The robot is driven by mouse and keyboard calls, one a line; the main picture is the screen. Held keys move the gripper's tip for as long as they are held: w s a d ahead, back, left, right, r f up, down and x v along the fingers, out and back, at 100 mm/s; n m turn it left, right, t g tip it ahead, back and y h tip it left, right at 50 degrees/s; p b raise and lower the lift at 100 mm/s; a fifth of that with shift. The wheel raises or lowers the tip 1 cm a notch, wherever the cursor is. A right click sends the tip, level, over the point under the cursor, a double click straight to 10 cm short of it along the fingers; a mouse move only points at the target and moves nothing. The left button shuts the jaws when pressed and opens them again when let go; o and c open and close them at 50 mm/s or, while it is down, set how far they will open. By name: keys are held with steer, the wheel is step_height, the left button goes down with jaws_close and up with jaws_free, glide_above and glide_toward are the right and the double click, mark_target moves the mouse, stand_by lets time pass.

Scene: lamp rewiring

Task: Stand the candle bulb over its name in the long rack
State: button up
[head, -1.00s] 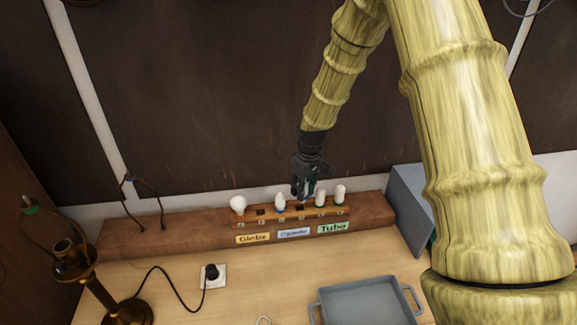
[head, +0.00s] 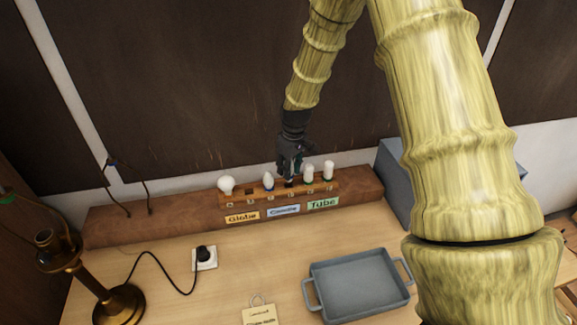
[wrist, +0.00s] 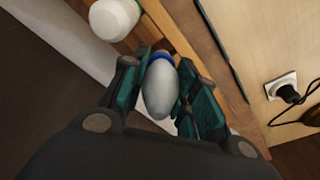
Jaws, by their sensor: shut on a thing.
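The long rack (head: 250,198) stands on the ledge at the back, with Globe (head: 242,217), Candle (head: 283,211) and Tube (head: 323,203) labels on its front. My gripper (head: 289,174) is down at the rack, over the Candle label. In the wrist view my gripper (wrist: 158,95) is shut on the candle bulb (wrist: 160,90), a pale pointed bulb with a blue collar. Its collar end is at the wooden rack; whether it is fully seated I cannot tell. The fingers mostly hide it in the head view. Another blue-collared bulb (head: 268,181) stands just left.
A globe bulb (head: 226,184) stands at the rack's left, with an empty hole beside it. Tube bulbs (head: 309,173) stand close right of my gripper. A grey tray (head: 358,284), a brass lamp (head: 118,300) and a wall socket plate (head: 204,258) are in front.

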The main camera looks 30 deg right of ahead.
steer(key=shift+s+f, duration=0.2)
steer(key=shift+f, duration=0.2)
steer(key=shift+w+a+f+b, duration=0.1)
steer(key=shift+w+f+b, duration=0.15)
steer(key=shift+f+b, duration=0.3)
steer(key=shift+s+f, duration=0.15)
steer(key=shift+f, duration=0.45)
steer(key=shift+f+b, duration=0.3)
steer(key=shift+f, duration=0.2)
steer(key=o, duration=1)
steer(key=shift+o, duration=0.2)
